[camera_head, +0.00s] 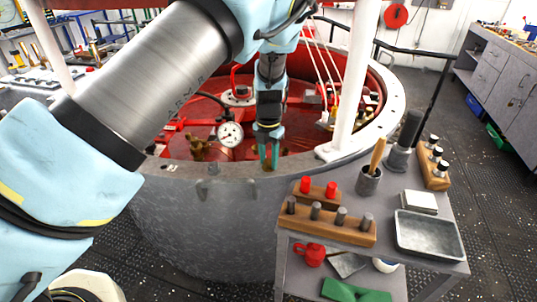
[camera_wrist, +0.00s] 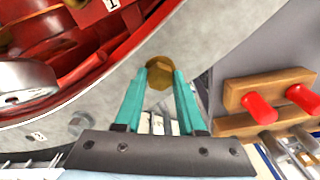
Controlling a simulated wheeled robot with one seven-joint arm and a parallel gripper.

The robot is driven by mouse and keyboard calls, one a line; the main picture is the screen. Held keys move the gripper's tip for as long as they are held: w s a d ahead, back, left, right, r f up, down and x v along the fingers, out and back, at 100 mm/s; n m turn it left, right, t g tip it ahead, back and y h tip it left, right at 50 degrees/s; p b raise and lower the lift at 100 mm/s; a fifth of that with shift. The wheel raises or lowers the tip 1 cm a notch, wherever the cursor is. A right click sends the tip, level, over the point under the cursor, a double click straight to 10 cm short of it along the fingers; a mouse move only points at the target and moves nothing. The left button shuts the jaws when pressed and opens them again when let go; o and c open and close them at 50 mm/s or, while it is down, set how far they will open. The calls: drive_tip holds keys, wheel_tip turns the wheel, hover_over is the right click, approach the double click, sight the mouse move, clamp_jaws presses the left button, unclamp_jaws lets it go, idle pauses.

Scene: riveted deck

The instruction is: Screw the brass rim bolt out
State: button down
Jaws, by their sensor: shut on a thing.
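The brass rim bolt (camera_wrist: 159,73) shows as a hexagonal brass head between my fingertips in the wrist view, at the grey rim of the large round vessel. My gripper (camera_wrist: 160,80) has its two teal fingers on either side of the head and is shut on it. In the head view my gripper (camera_head: 268,162) points down at the near rim (camera_head: 225,172), and the bolt (camera_head: 268,168) shows only as a small brownish patch at the fingertips. How far the bolt stands out of the rim cannot be told.
A grey cart (camera_head: 408,184) stands right of the vessel, with a wooden peg block (camera_head: 330,228), a red-capped block (camera_head: 317,194) and a metal tray (camera_head: 428,236). A white post (camera_head: 352,100) rises from the rim close to my gripper's right. A gauge (camera_head: 230,134) sits inside the vessel.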

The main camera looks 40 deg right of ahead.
sight(268, 161)
drive_tip(key=shift+s+a+f+n+p, duration=0.1)
drive_tip(key=shift+n+p, duration=0.35)
drive_tip(key=shift+n, duration=0.65)
drive_tip(key=shift+a+f+n+p, duration=0.1)
drive_tip(key=shift+n+p, duration=0.3)
drive_tip(key=shift+n, duration=0.7)
drive_tip(key=c, duration=0.5)
unclamp_jaws()
drive_tip(key=shift+d+r, duration=0.1)
drive_tip(key=shift+d, duration=0.05)
drive_tip(key=shift+r, duration=0.15)
drive_tip(key=shift+d+r, duration=0.1)
drive_tip(key=shift+r, duration=0.2)
wheel_tip(268, 161, up, 10)
drive_tip(key=b, duration=0.3)
